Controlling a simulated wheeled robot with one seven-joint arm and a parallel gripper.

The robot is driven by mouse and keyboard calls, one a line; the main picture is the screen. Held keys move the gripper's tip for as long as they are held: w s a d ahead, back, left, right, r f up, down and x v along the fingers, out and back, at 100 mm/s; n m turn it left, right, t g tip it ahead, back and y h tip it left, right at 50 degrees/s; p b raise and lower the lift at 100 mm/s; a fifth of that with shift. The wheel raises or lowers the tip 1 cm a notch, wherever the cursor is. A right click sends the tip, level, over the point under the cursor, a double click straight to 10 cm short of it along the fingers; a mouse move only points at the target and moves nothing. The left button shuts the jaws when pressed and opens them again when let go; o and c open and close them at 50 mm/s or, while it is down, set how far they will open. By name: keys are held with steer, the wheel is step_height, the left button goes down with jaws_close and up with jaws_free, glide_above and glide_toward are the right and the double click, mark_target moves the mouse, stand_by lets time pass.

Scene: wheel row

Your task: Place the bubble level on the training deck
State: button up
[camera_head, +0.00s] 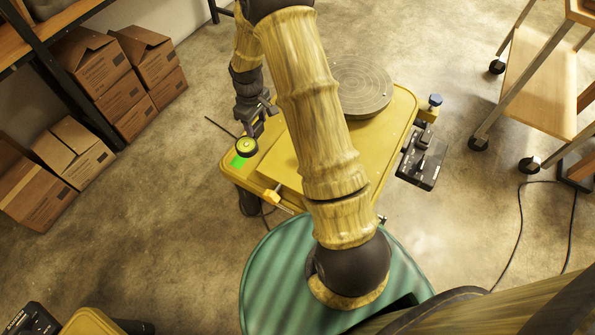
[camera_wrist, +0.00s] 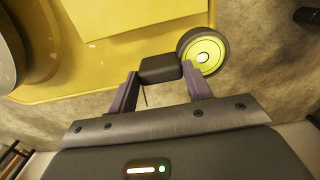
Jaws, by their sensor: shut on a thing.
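The bubble level (camera_head: 246,147) is a round black disc with a yellow-green face. In the wrist view it (camera_wrist: 203,50) has a dark block-like grip (camera_wrist: 160,68) on its side. My gripper (camera_wrist: 162,80) is shut on that grip; it also shows in the head view (camera_head: 262,118). The training deck (camera_head: 290,170) is yellow, with a bright green patch (camera_head: 238,161) at its left corner. The level appears over that corner, beside the patch, and overlaps the deck edge in the wrist view. I cannot tell whether it touches the deck.
A grey round disc (camera_head: 358,88) sits on the deck's far part. A black control box (camera_head: 422,160) is at its right side. Cardboard boxes (camera_head: 75,152) and shelving stand at left. A wooden wheeled cart (camera_head: 540,85) stands at right. My arm hides the deck's middle.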

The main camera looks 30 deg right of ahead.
mark_target(258, 135)
step_height(258, 135, down, 6)
steer(key=shift+f+b, duration=0.15)
steer(key=shift+b, duration=0.9)
steer(key=shift+f+b, duration=0.65)
steer(key=shift+f, duration=1.2)
steer(key=shift+f, duration=0.1)
steer(key=o, duration=1)
step_height(258, 135, up, 12)
steer(key=p, duration=0.4)
steer(key=shift+f, duration=0.1)
steer(key=shift+r, duration=0.2)
